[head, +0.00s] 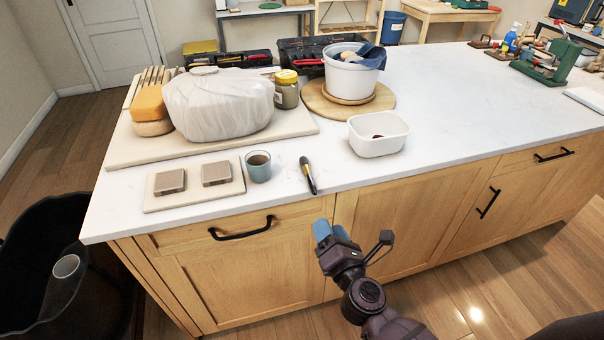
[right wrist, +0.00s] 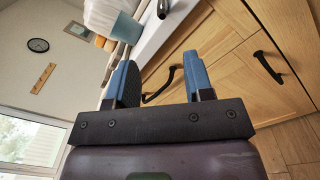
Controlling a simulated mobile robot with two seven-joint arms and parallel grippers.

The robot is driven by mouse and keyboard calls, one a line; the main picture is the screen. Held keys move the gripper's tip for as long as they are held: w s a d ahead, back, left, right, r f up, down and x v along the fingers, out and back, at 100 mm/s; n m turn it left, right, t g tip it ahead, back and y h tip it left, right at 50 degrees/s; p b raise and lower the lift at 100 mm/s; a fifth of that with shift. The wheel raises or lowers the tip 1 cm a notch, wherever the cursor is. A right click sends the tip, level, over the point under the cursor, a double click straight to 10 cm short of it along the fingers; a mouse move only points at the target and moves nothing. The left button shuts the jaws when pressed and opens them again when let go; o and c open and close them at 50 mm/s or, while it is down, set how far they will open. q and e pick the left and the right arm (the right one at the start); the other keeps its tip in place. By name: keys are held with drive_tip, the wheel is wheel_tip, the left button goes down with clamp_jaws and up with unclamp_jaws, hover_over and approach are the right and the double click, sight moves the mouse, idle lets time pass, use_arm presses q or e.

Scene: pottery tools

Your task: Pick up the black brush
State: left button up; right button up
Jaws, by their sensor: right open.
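The black brush (head: 309,178) lies on the white countertop near its front edge, right of the small cup. Its handle end points toward the edge and its bristle end points away. My right gripper (head: 323,230) is in front of the counter, below the brush and apart from it. Its blue fingers are open and empty, as the right wrist view (right wrist: 162,78) also shows. In that view a dark end, apparently of the brush (right wrist: 163,9), shows at the counter edge beyond the fingers. My left gripper is not in view.
A blue-grey cup (head: 258,167) stands left of the brush, next to a board (head: 195,195) with two grey-brown blocks. A white tub (head: 378,143) stands to the right. A wrapped clay lump (head: 218,105) is behind. Drawer handles (head: 241,229) stick out from the cabinet front.

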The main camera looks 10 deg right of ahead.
sight(316, 193)
drive_tip(key=shift+w+d+r+m+p, duration=0.1)
drive_tip(key=shift+w+m+p, duration=0.4)
drive_tip(key=shift+w, duration=2.25)
drive_tip(key=shift+w+m+p, duration=0.1)
drive_tip(key=shift+w+m, duration=0.7)
drive_tip(key=shift+w, duration=1.9)
drive_tip(key=shift+c, duration=0.4)
clamp_jaws()
